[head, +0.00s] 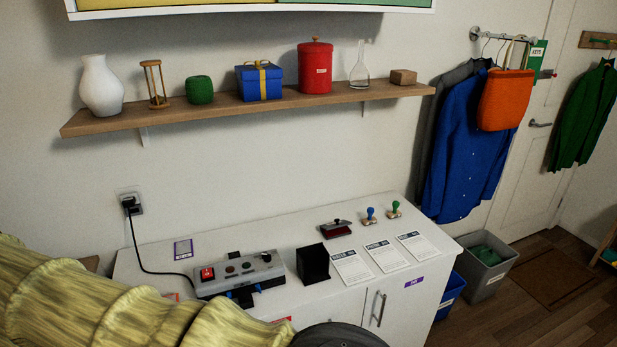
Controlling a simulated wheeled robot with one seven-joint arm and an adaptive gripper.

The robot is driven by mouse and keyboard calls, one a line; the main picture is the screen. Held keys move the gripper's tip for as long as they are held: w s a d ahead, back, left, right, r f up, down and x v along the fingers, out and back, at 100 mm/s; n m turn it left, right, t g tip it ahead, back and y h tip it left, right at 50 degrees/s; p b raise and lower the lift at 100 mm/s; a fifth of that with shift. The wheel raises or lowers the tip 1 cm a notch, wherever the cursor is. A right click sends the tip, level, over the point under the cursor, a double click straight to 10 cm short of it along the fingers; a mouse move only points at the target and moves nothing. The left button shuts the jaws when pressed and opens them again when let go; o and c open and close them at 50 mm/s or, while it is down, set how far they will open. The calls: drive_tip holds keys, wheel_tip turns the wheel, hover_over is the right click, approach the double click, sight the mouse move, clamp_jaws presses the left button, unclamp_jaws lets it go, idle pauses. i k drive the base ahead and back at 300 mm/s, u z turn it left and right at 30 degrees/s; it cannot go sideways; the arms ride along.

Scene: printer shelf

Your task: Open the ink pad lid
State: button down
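The ink pad (335,231) is a small, flat, dark red and black case on the white cabinet top, right of its middle. A greyish piece shows along its upper side, but it is too small to tell how far the lid is open or shut. My arm, in a yellow-green wrinkled sleeve, fills the lower left, and a dark rounded part of me shows at the bottom edge. My gripper's fingers do not show, and nothing of mine touches the ink pad.
Blue and green-topped stamps (370,215) stand right of the pad. A black box (312,263) and printed cards (384,256) lie in front. A grey switch box (240,274) with a red switch is to the left. A wooden shelf (240,109) overhangs behind, holding a vase and boxes.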

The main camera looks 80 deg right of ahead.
sight(337, 224)
drive_tip(key=i, duration=0.45)
drive_tip(key=z, duration=2.35)
